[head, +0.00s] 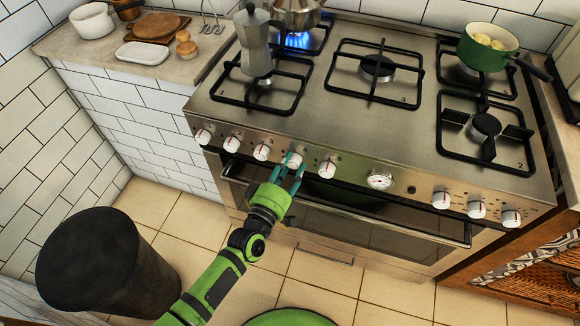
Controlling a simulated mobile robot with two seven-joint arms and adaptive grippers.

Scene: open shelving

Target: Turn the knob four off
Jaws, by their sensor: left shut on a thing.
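The stove (330,120) has a row of white knobs along its front panel. My left gripper (288,168) reaches up to this panel and its teal fingers are shut on a white knob (293,159). This knob sits between another white knob (262,152) on its left and one (327,168) on its right. The fingers partly cover the held knob, so I cannot read its setting. A blue flame (297,40) burns at the back left burner under a metal kettle (296,15). My right gripper is not in view.
A moka pot (254,42) stands on the front left burner. A green pot (486,48) sits at the back right, its handle pointing right. The oven handle (350,212) runs below the knobs. A dark bin (105,265) stands on the floor at left.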

